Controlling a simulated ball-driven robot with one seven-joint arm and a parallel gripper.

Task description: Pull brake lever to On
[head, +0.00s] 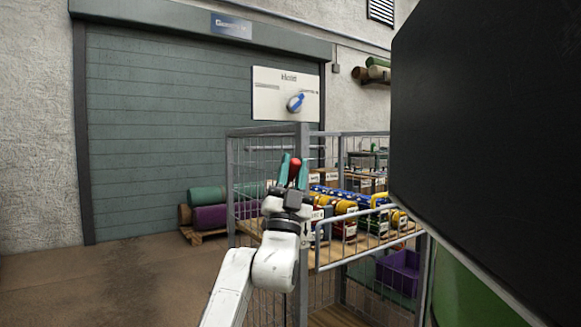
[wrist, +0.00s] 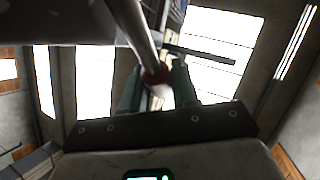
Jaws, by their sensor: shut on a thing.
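My gripper (head: 294,162) is shut on the red knob (head: 295,167) of a lever, which I take to be the brake lever. Its teal fingers stand on either side of the knob, at the front corner of a wire cage cart. In the wrist view, the gripper (wrist: 158,80) has the red part (wrist: 156,76) between its fingers. A pale metal rod (wrist: 137,32) runs up and left from it. The lever's base and its On mark cannot be made out.
The cart (head: 304,215) holds yellow, blue and red items on its shelf. A dark panel (head: 480,120) fills the right side. Rolled rugs (head: 215,208) lie by the shutter. The floor at left is clear.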

